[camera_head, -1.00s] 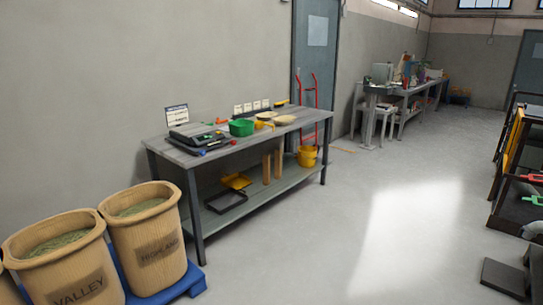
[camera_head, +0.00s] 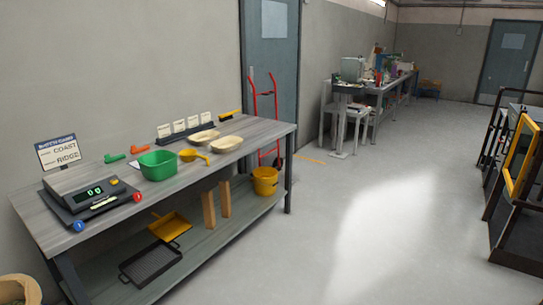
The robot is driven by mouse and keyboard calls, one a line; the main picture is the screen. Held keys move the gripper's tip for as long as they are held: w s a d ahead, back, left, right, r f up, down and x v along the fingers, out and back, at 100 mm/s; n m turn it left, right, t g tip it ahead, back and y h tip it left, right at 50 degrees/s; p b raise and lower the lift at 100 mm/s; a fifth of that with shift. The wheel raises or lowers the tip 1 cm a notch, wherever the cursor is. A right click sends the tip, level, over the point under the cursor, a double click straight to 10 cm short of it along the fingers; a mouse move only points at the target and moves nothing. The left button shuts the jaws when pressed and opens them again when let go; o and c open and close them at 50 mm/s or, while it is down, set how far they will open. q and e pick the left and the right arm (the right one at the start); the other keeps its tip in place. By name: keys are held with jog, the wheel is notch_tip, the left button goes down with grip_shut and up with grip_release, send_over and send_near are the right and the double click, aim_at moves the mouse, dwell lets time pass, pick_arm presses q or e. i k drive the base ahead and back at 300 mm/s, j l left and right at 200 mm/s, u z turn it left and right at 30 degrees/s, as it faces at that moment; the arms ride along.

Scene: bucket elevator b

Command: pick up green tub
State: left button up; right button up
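The green tub (camera_head: 158,166) stands upright on the grey workbench (camera_head: 240,150), about the middle of its top. It is open at the top and looks empty. A yellow scoop (camera_head: 193,156) lies close to its right side. A black scale (camera_head: 92,198) with a lit display sits to its left. Neither of my grippers shows in the head view.
A sign (camera_head: 58,151), several small cards and two shallow bowls (camera_head: 226,143) are on the bench. A red hand truck (camera_head: 265,115) stands behind. The floor (camera_head: 350,230) right of the bench is clear.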

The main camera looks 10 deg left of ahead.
aim_at(159, 166)
jog(key=i+l+u, duration=0.1)
jog(key=i+u, duration=0.3)
jog(key=i+l+u, duration=0.35)
jog(key=i, duration=0.15)
jog(key=i+l+u, duration=0.25)
jog(key=i+u, duration=0.15)
